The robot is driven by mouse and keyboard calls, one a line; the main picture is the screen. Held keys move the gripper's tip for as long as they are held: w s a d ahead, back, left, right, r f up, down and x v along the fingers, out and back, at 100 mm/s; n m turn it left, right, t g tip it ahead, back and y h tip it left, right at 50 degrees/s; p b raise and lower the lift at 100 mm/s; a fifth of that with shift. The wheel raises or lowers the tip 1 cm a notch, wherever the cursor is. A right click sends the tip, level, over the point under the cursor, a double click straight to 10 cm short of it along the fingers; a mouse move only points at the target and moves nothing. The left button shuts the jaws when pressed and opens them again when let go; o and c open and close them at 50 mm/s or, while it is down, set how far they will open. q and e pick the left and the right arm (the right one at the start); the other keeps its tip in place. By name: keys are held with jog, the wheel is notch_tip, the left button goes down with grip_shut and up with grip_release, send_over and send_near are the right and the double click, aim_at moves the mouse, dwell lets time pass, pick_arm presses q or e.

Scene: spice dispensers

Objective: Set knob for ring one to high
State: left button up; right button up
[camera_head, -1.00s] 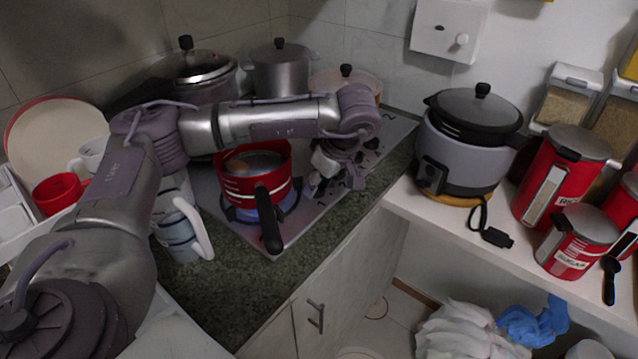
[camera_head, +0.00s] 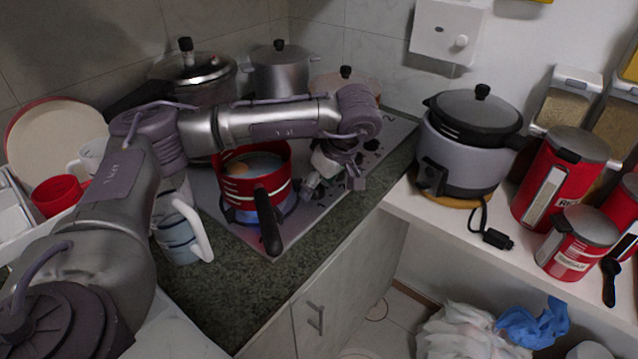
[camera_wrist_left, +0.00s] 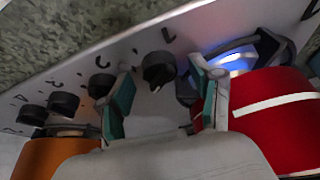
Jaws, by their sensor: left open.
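A row of black knobs lies along the edge of the metal stove (camera_head: 318,222). In the left wrist view one knob (camera_wrist_left: 158,68) sits between the two fingers of my left gripper (camera_wrist_left: 163,92), apart from both. Another knob (camera_wrist_left: 101,85) is just left of the left finger. A mark is printed near the middle knob, but I cannot read it surely. In the head view my left gripper (camera_head: 333,184) is open, low over the stove, right of the red pot, and hides some knobs. My right gripper is not in view.
The red pot (camera_head: 236,187) stands over a lit blue flame (camera_wrist_left: 238,62), close to my right-hand finger in the wrist view. Its black handle (camera_head: 268,222) points forward. Steel pots (camera_head: 281,72) stand behind my arm. A grey cooker (camera_head: 462,158) stands on the right shelf.

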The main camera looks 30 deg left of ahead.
pick_arm(q)
jog(key=v, duration=1.1)
jog(key=shift+d+r, duration=0.2)
jog(key=shift+r, duration=0.1)
